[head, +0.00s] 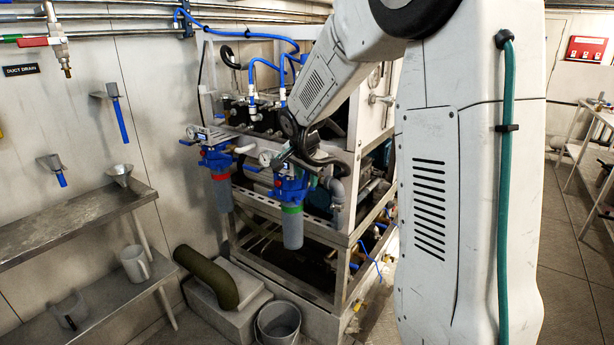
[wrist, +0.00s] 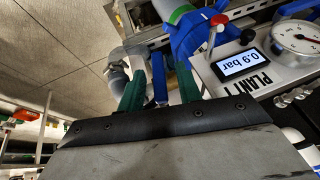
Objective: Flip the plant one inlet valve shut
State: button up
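My gripper (head: 300,150) is at the right-hand blue filter head (head: 290,185) in the head view, where my wrist hides much of the contact area. In the wrist view, my gripper (wrist: 158,78) has two green fingers standing apart. A narrow blue lever (wrist: 160,88) shows between them, with gaps visible beside it. I cannot tell whether either finger touches it. The panel labelled PLANT 1 (wrist: 252,84) is right of the fingers, with a display (wrist: 241,61) reading 0.9 bar and a round gauge (wrist: 295,37). A grey pipe fitting (wrist: 118,72) is just left of the fingers.
A second blue filter head (head: 217,157) is on the left of the metal frame (head: 345,240). A red-topped knob (wrist: 217,20) stands near the display. A steel shelf (head: 75,222), a bucket (head: 278,322) and a dark green hose (head: 207,275) are to the left. Floor at right is open.

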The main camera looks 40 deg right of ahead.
grip_shut()
jog(key=shift+w, duration=0.1)
jog(key=shift+w+a+r+n+g+h, duration=0.15)
jog(key=shift+w+g+h, duration=0.1)
jog(key=shift+g, duration=0.35)
jog(key=shift+w+f+n+g+h, duration=0.15)
jog(key=shift+g+h, duration=0.1)
jog(key=shift+g, duration=0.35)
jog(key=shift+r, duration=0.1)
grip_release()
